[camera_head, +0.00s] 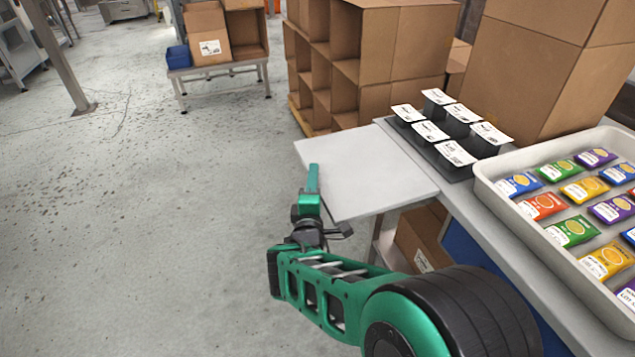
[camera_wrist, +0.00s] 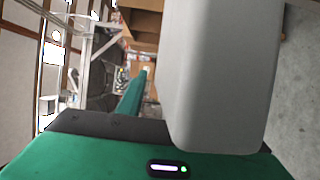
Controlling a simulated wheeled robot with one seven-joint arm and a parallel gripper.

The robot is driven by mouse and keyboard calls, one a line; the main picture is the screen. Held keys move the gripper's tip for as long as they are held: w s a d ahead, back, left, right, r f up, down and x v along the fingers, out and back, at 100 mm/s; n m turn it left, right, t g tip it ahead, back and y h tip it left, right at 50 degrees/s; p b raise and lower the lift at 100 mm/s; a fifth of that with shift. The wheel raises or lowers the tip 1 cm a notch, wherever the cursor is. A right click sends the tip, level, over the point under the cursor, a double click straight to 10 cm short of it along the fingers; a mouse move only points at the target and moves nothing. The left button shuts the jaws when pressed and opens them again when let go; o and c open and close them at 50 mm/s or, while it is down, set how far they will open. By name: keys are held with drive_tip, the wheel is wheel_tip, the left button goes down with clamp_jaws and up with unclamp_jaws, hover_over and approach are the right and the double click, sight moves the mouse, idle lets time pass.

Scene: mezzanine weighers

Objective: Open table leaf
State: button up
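The table leaf (camera_head: 375,165) is a pale grey panel at the left side of the table (camera_head: 497,228). It sticks out from the table and looks about level with the top. My gripper (camera_head: 313,180) is at the leaf's outer left edge, with one green finger showing against it. In the wrist view the leaf (camera_wrist: 225,70) fills the right middle, close to the camera, and one green finger (camera_wrist: 132,95) shows to its left. The other finger is hidden, so I cannot tell whether the gripper is shut on the leaf.
A tray (camera_head: 487,192) of colourful packets and a dark rack (camera_head: 455,172) with white-labelled cups stand on the table. Large cartons (camera_head: 530,75) stand behind them. A cardboard shelf unit (camera_head: 345,50) is beyond the leaf. The floor to the left is clear.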

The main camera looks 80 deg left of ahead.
drive_tip(key=v, duration=1)
drive_tip(key=shift+d, duration=0.35)
drive_tip(key=shift+s, duration=0.1)
